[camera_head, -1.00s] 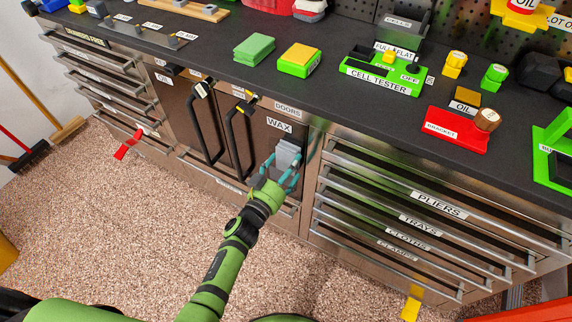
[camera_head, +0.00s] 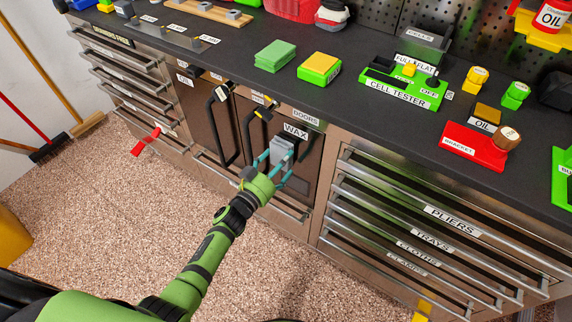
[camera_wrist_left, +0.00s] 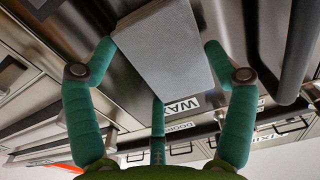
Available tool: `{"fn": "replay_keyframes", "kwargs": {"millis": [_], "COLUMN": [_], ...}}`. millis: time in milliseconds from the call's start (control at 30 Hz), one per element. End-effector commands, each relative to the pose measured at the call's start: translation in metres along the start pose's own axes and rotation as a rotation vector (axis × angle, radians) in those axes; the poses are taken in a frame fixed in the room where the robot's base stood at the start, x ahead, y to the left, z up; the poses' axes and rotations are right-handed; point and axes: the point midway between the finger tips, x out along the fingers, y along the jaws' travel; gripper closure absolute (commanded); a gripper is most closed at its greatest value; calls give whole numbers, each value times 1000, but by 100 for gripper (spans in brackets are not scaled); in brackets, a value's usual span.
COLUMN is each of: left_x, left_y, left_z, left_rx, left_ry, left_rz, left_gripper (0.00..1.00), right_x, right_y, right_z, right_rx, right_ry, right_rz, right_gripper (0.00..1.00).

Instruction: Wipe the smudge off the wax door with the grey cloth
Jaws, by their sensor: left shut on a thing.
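The wax door (camera_head: 302,152) is a brown-grey steel panel with a WAX label at its top and a black bar handle at its left side. My left gripper (camera_head: 274,166) is shut on the grey cloth (camera_head: 283,149), a folded block held at the door's face, below the label. In the left wrist view the grey cloth (camera_wrist_left: 163,50) sits between the teal fingers, with the WAX label (camera_wrist_left: 181,106) behind it. I cannot tell whether the cloth touches the door. No smudge shows; the cloth and gripper hide part of the panel. My right gripper is not in view.
Drawers with bar handles (camera_head: 430,235) lie to the right. A red tag (camera_head: 145,142) sticks out at left.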

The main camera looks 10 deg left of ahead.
Motion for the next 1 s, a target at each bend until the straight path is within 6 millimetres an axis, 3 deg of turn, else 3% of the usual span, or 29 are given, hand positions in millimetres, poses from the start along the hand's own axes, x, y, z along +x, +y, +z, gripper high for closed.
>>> {"fn": "replay_keyframes", "kwargs": {"millis": [300, 800, 1000], "left_x": [0, -50, -59], "left_y": [-2, -1, -1], "left_z": [-4, -4, -2], "left_rx": [1, 1, 1], "left_ry": [6, 2, 3], "left_rz": [-3, -1, -1], "left_gripper": [42, 42, 42], "right_x": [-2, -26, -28], "right_y": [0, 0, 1], "right_z": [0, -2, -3], "right_rx": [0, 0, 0], "right_ry": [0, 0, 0], "right_rz": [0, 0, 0], "right_gripper": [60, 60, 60]}}
